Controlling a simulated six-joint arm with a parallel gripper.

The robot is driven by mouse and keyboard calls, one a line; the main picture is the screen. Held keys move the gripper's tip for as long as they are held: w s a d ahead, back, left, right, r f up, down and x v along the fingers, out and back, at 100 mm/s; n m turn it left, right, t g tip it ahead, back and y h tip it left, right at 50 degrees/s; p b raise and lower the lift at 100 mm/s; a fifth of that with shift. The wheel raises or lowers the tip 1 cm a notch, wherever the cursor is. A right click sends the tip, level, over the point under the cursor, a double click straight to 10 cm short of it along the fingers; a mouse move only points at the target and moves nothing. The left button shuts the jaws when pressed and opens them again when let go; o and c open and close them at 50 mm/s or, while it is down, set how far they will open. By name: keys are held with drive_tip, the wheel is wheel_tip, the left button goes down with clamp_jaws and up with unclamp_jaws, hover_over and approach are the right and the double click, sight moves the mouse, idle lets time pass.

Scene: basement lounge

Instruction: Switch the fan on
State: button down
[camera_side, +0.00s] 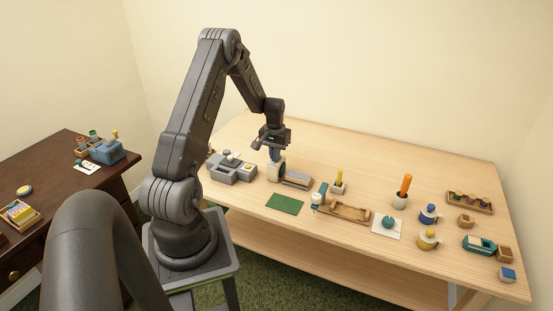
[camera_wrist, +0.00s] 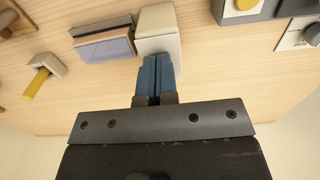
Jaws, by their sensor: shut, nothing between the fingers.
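My gripper (camera_side: 275,154) has its blue fingers pressed together with nothing between them. It points down over a small cream housing (camera_side: 276,172) near the back left of the light wooden table. This housing has a round greyish front in the side view and may be the fan; I cannot tell for sure. In the wrist view the shut fingertips (camera_wrist: 156,62) overlap the near edge of the cream housing (camera_wrist: 159,20). Whether they touch it is unclear. No switch is clearly visible on it, and the fingers hide part of it.
A grey box with a yellow button (camera_wrist: 246,4) stands left of the housing in the side view (camera_side: 233,169). A grey-blue block (camera_side: 297,179) lies close on its right. A green mat (camera_side: 285,204) lies in front. A wooden tray (camera_side: 345,211) and several small objects stand farther right.

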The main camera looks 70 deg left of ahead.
drive_tip(key=shift+f, duration=0.2)
drive_tip(key=shift+r, duration=3.5)
